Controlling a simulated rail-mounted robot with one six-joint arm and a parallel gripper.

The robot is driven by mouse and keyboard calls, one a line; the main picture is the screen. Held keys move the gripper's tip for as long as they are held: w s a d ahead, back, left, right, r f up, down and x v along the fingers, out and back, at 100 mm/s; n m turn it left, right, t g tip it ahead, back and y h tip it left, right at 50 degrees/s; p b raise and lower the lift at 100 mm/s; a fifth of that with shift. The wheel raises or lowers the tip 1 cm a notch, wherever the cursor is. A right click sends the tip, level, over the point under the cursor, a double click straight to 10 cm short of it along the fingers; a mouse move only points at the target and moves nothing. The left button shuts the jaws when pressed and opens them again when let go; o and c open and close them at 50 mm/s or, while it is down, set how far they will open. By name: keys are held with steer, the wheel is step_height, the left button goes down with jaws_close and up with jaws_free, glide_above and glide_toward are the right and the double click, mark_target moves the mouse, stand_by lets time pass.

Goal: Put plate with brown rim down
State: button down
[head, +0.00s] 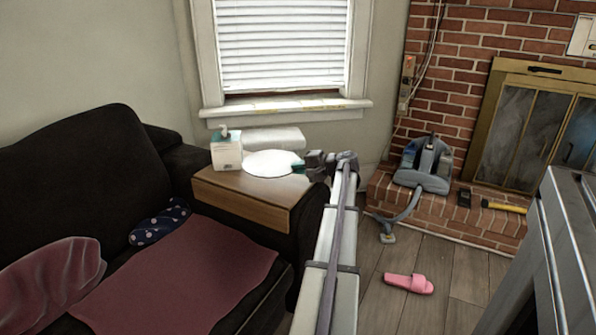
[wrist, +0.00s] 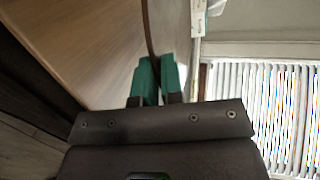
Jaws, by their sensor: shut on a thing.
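The plate (head: 268,163) shows as a white disc over the back end of the wooden armrest tray (head: 238,197). Its rim colour is not clear in the head view. My gripper (head: 299,165) is at the right edge of the plate. In the wrist view its green fingertips (wrist: 160,78) are shut on the plate's edge, which shows as a thin, dark brownish curve (wrist: 151,35). The plate is seen nearly edge-on there, close to the tray's wood surface (wrist: 85,40). I cannot tell whether it touches the tray.
A tissue box (head: 227,150) stands just left of the plate. The front part of the tray is bare. The dark sofa (head: 95,160) is at the left, and a white object (head: 273,138) is behind the plate. A vacuum cleaner (head: 428,165) stands on the brick hearth.

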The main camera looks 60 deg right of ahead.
mark_target(298, 192)
steer(key=shift+a, duration=0.15)
steer(key=shift+f+b, duration=0.35)
steer(key=shift+b, duration=0.05)
step_height(298, 192, down, 6)
steer(key=b, duration=0.6)
steer(key=shift+f+b, duration=0.6)
steer(key=shift+s+a+f+b, duration=0.15)
steer(key=shift+a+f+b, duration=0.15)
steer(key=shift+b, duration=0.2)
